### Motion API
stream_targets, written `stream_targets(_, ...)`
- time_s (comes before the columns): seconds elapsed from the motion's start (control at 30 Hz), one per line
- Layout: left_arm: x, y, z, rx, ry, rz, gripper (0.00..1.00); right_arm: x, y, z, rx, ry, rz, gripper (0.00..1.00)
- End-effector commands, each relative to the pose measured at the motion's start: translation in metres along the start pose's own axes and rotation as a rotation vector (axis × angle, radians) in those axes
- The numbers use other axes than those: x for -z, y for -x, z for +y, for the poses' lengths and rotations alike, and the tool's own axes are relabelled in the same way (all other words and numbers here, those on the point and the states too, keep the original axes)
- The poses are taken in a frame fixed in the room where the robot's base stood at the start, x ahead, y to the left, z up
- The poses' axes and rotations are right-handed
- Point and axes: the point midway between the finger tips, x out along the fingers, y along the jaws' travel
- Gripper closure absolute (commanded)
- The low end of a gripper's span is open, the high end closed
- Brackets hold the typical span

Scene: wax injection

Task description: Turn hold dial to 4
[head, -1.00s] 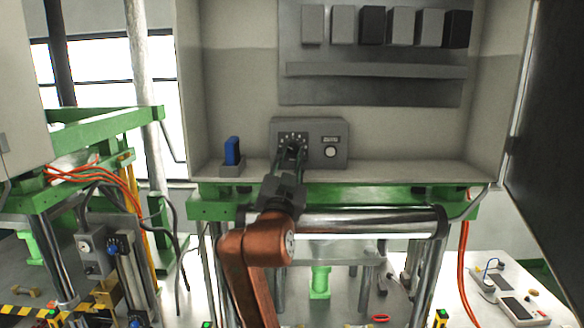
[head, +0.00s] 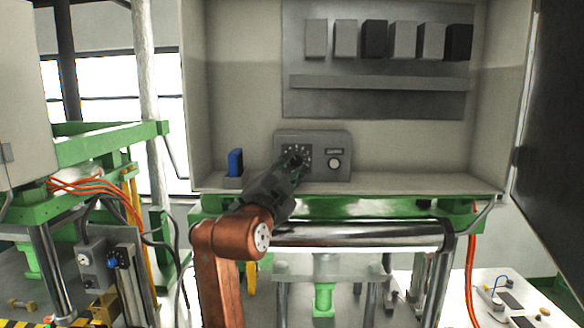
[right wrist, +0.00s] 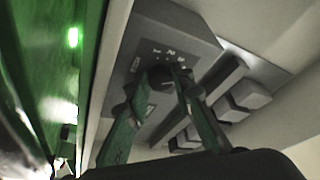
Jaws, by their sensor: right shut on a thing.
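A grey control box (head: 320,176) stands on the cabinet floor. The dial (right wrist: 160,77), a dark round knob ringed by white marks, sits on its face and shows in the right wrist view. My right gripper (head: 297,163) reaches it from the lower left in the head view and largely covers it. In the right wrist view the green fingers of my right gripper (right wrist: 163,90) are on either side of the knob, shut on it. The marks are too small and blurred to read the setting. My left gripper is in neither current view.
A round white-faced control (head: 334,164) and small display (head: 335,151) are on the box's right half. A blue item in a grey holder (head: 235,163) stands to its left. A ledge (head: 380,84) and several blocks (head: 375,40) are above. The cabinet floor at right is clear.

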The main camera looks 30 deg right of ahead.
Motion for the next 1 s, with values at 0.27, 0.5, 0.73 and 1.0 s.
stream_targets(0.27,0.0003,0.0,0.0002,0.0,0.0,0.0,0.6,0.001,0.0002,-0.0008,0.0,-0.004,0.002,1.0)
stream_targets(0.5,0.0005,0.0,0.0004,0.0,0.0,0.001,0.6,0.001,0.0001,-0.0007,0.0,-0.004,0.002,0.69)
stream_targets(0.73,0.0006,0.0,0.0006,-0.001,0.0,0.001,0.6,0.0006,0.0,-0.0003,0.0,-0.003,0.001,0.61)
stream_targets(1.0,-0.0003,-0.0001,0.0,0.0,0.001,0.0,0.6,-0.0003,0.0066,-0.0005,0.0,-0.003,0.0,0.61)
